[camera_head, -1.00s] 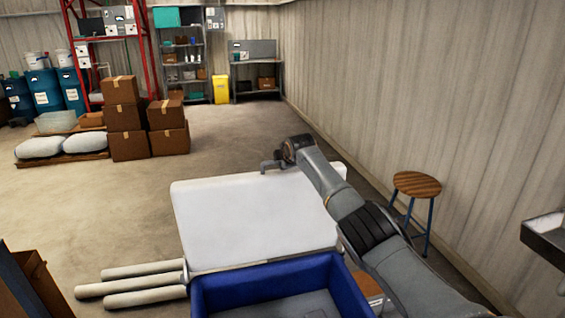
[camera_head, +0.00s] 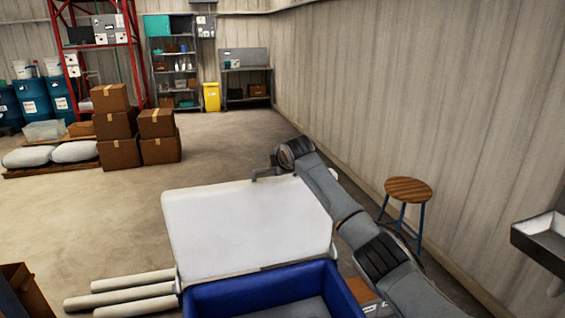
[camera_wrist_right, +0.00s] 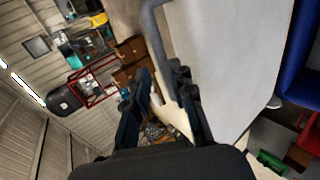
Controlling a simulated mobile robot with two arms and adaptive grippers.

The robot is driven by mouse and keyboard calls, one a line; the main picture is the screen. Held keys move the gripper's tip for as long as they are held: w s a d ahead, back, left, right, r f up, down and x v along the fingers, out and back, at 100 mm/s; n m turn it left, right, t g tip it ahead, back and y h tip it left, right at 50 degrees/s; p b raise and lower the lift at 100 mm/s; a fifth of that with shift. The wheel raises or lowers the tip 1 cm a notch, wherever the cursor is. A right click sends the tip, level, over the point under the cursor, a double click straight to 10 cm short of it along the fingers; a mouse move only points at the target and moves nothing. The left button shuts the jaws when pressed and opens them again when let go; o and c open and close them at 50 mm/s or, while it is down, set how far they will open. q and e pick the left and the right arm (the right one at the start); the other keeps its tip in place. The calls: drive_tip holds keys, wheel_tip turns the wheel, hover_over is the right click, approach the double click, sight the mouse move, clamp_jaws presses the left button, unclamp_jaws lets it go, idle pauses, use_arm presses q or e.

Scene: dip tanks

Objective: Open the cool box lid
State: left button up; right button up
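A broad white panel (camera_head: 245,225), which looks like the cool box lid, lies almost flat in front of me in the head view. It also fills the upper right of the right wrist view (camera_wrist_right: 230,60). A grey bar (camera_wrist_right: 160,45), which looks like a handle, runs along its edge there. My right gripper (camera_head: 262,172) is at the panel's far edge in the head view. In the wrist view its dark fingers (camera_wrist_right: 160,105) stand apart, and the bar reaches down close to the right-hand finger. I cannot tell if they touch. My left gripper is out of view.
A blue open tub (camera_head: 265,295) sits at the panel's near edge. Several pale cylinders (camera_head: 125,290) stick out left. A wooden stool (camera_head: 408,190) stands right by the wall (camera_head: 400,100). Cardboard boxes (camera_head: 112,125) are stacked far left. The floor beyond the panel is clear.

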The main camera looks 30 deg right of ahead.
drive_tip(key=v, duration=0.7)
drive_tip(key=shift+d, duration=0.15)
idle(0.4)
